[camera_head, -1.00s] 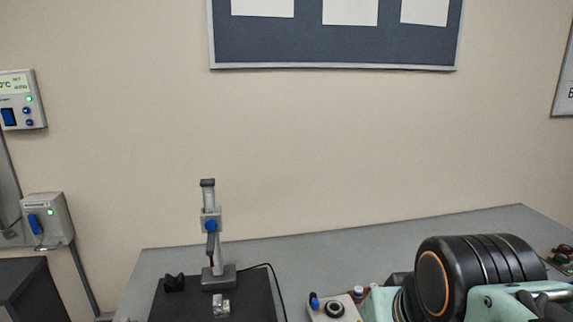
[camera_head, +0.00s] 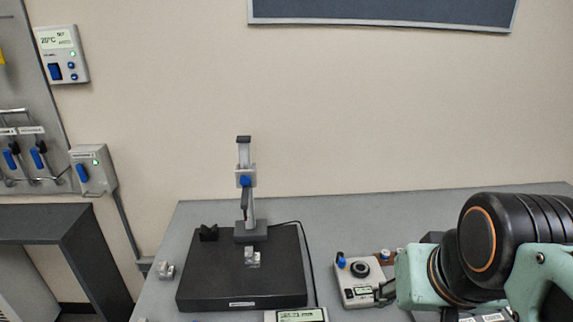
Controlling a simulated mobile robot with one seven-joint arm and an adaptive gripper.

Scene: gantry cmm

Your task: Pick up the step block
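A small silvery block (camera_head: 252,257) with a stepped look sits on the black plate (camera_head: 205,285), just in front of the height gauge stand. Another small metallic piece (camera_head: 165,271) lies on the grey table left of the plate. Both are too small to tell for sure which is the step block. My arm comes in from the right. My gripper (camera_head: 385,292) seems to be the small dark part at its left end, beside the control box and well right of both pieces. Whether it is open or shut is unclear.
The height gauge (camera_head: 245,195) stands at the plate's back, with a black V-shaped block (camera_head: 208,233) to its left. A joystick box (camera_head: 358,272) stands right of the plate, and a digital readout (camera_head: 297,315) at the front. A cable runs along the plate's right side.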

